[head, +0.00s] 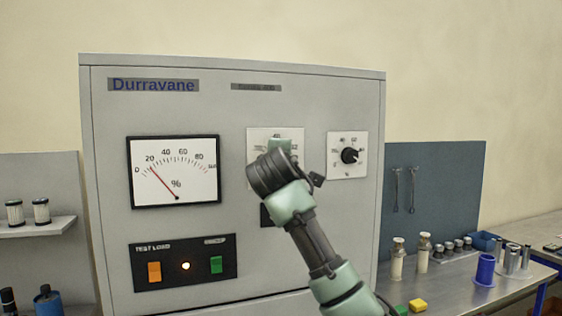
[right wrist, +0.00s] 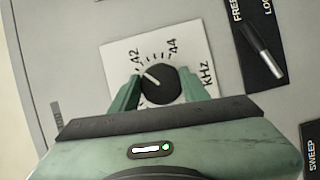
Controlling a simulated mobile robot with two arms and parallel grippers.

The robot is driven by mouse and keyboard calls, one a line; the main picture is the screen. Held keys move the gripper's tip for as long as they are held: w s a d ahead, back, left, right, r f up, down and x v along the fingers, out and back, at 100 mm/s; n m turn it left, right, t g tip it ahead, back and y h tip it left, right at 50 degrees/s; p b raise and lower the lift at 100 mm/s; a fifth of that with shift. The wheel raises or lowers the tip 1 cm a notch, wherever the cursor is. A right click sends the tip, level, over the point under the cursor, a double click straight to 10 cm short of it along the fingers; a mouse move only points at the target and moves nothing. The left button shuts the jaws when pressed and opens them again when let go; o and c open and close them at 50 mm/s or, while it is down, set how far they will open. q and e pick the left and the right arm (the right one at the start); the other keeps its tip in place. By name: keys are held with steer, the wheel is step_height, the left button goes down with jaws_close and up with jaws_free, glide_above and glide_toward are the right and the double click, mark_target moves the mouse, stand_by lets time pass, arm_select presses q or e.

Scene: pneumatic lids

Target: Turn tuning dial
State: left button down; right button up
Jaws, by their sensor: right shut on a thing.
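The tuning dial (right wrist: 160,84) is a round black knob with a white pointer on a white plate marked 42, 44 and kHz. Its pointer leans up and left in the right wrist view, toward the 42 side. My right gripper (right wrist: 158,90) is shut on the dial, one green finger on each side. In the head view my right gripper (head: 280,148) and wrist cover the knob, and only parts of the dial plate (head: 257,138) show. The meter (head: 174,171) has its red needle near 20 percent. My left gripper is out of view.
Right of the plate is a second knob (head: 349,155). In the wrist view a lever switch (right wrist: 262,45) marked FREE stands close beside the dial. The test load panel (head: 185,262) has a lit lamp. A bench with a blue cup (head: 485,269) lies right.

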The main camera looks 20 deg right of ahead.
steer(key=o, duration=1.4)
steer(key=shift+c, duration=0.2)
steer(key=b+v, duration=0.3)
steer(key=v, duration=0.4)
steer(key=shift+s+b, duration=0.4)
